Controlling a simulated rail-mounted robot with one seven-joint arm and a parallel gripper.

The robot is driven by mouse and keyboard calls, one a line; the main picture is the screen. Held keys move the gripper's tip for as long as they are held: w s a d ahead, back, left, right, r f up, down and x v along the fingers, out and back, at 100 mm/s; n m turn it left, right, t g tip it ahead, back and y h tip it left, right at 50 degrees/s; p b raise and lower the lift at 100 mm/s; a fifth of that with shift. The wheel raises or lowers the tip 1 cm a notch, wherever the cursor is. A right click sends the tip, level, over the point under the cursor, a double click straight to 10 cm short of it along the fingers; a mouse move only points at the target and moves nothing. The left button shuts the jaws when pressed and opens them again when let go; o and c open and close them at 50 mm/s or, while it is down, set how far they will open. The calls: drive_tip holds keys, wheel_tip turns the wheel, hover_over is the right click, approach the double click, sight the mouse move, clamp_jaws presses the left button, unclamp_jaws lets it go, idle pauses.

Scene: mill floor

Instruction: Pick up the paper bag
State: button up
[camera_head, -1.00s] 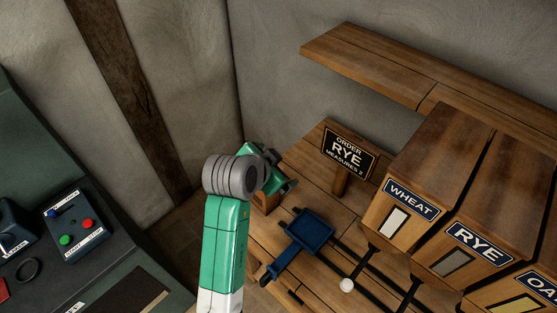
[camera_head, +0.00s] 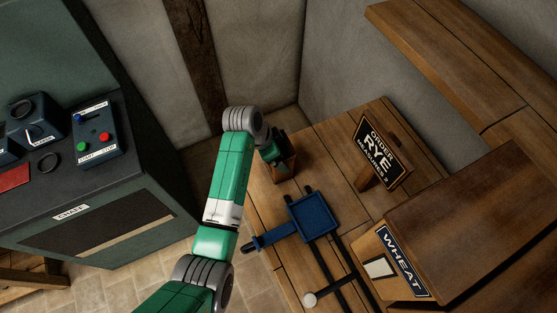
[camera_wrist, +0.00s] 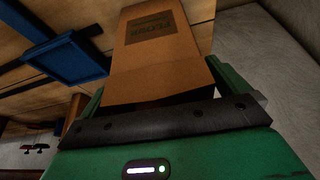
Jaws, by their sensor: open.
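The paper bag (camera_wrist: 155,60) is brown with a printed label that seems to read FLOUR. It fills the upper middle of the wrist view. In the head view the bag (camera_head: 283,170) is a small brown shape at the table's left back, mostly hidden by my gripper (camera_head: 272,152). In the wrist view my gripper (camera_wrist: 160,88) is open, with a green finger on each side of the bag. I cannot tell whether either finger touches it.
A blue tray (camera_head: 314,216) with a handle sits on the wooden table (camera_head: 330,150) close by. An ORDER RYE sign (camera_head: 380,152) and a WHEAT bin (camera_head: 400,265) stand to the right. A green control machine (camera_head: 70,200) stands left. A shelf (camera_head: 460,60) is at upper right.

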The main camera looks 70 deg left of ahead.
drive_tip(key=shift+x, duration=1.45)
drive_tip(key=shift+w+d, duration=0.1)
drive_tip(key=shift+w, duration=0.05)
drive_tip(key=c, duration=1.1)
wheel_tip(320, 180, up, 10)
drive_tip(key=shift+r, duration=0.1)
drive_tip(key=shift+c, duration=0.2)
